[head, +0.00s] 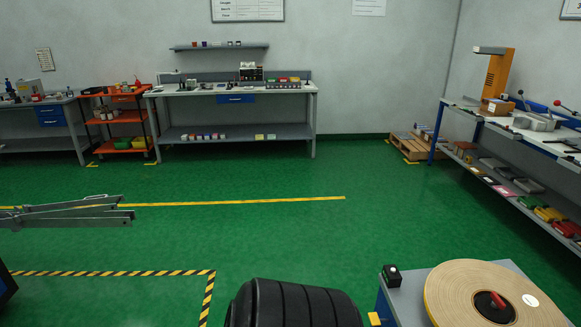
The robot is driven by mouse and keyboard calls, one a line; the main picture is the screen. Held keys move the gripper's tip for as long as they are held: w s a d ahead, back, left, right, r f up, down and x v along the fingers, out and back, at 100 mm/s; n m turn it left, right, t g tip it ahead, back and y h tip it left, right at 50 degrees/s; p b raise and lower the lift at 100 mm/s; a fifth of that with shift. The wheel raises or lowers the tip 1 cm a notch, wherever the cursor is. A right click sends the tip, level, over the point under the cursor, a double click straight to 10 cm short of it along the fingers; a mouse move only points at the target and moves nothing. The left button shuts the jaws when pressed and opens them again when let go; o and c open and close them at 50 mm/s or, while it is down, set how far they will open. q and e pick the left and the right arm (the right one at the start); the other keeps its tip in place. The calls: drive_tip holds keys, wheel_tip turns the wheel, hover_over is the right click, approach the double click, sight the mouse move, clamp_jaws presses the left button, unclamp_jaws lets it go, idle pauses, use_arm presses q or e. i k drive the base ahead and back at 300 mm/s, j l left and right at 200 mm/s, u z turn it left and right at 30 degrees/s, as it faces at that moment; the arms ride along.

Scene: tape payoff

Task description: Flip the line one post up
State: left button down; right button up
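Neither of my grippers shows in the head view. A large tan tape reel (455,292) lies flat at the bottom right, with a black hub, a red piece at its centre and a white label. It rests on a grey-topped blue stand (405,300). A small black box (391,276) with a pale spot on top sits at the stand's back left corner. I cannot tell whether it is a switch, or its position. No posts or threaded tape line can be made out; the reel's near side is cut off by the frame.
A black ribbed cylinder (295,305) fills the bottom middle. Grey metal bars (70,212) reach in from the left above the floor. A workbench (235,90) and orange cart (120,116) stand at the back, a loaded bench (520,133) at right. The green floor between is clear.

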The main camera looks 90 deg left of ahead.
sight(104, 198)
drive_tip(key=j+u, duration=0.3)
drive_tip(key=u, duration=0.15)
drive_tip(key=j+u, duration=0.3)
drive_tip(key=u, duration=0.15)
drive_tip(key=i+j+u, duration=0.15)
drive_tip(key=u, duration=0.25)
drive_tip(key=i+j+u, duration=0.25)
drive_tip(key=j+u, duration=0.2)
drive_tip(key=i+j+u, duration=0.6)
drive_tip(key=u, duration=0.3)
drive_tip(key=i+u, duration=0.9)
drive_tip(key=i+l+u, duration=0.2)
drive_tip(key=i+u, duration=0.25)
drive_tip(key=i+l+u, duration=0.2)
drive_tip(key=u, duration=0.2)
drive_tip(key=l, duration=0.1)
